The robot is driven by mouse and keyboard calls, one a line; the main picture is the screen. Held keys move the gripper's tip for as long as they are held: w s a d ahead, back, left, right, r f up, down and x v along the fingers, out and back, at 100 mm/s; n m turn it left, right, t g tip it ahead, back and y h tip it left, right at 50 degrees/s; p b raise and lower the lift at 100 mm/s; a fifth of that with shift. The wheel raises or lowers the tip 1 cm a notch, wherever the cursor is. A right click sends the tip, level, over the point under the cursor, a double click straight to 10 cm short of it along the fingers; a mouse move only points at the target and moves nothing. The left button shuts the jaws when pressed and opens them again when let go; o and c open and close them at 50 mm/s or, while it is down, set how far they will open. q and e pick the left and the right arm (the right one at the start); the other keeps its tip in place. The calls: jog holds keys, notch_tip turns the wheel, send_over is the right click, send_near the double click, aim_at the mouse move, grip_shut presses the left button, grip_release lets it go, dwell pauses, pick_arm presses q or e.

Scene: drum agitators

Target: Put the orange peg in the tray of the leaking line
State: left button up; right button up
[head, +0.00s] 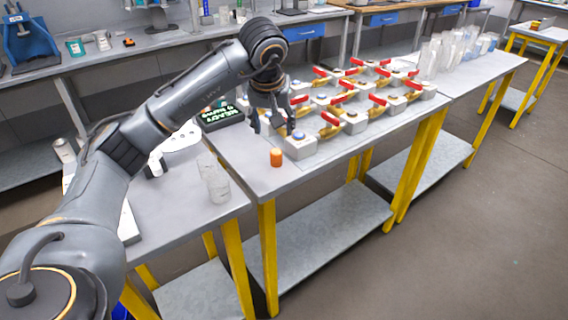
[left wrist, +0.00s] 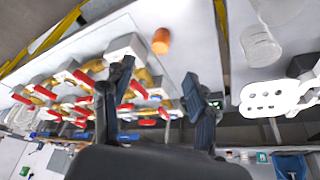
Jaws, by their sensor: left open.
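The orange peg (head: 276,157) stands upright near the front left corner of the grey table (head: 245,165). It also shows in the left wrist view (left wrist: 161,41), beyond the fingertips. My left gripper (head: 273,127) is open and empty, pointing down above and behind the peg, apart from it. Its two spread fingers show in the left wrist view (left wrist: 158,72). Lines of red-handled brass valves (head: 329,126) with grey blocks stand on the table. The nearest grey block (head: 299,147) has a blue top. I cannot tell which line leaks. My right gripper is not in view.
A dark box with a green lit display (head: 221,115) stands at the table's back left. Clear containers (head: 217,184) stand on the left table, and several more (head: 450,50) at the far right. The table's front strip is mostly clear.

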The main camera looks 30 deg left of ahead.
aim_at(276, 151)
pick_arm(q)
jog(key=x, duration=0.8)
jog(key=shift+w+a+f+p, duration=0.1)
jog(key=shift+w+a+p, duration=0.15)
jog(key=shift+p, duration=0.1)
jog(key=shift+p+x, duration=0.6)
jog(key=shift+x, duration=2.1)
grip_shut()
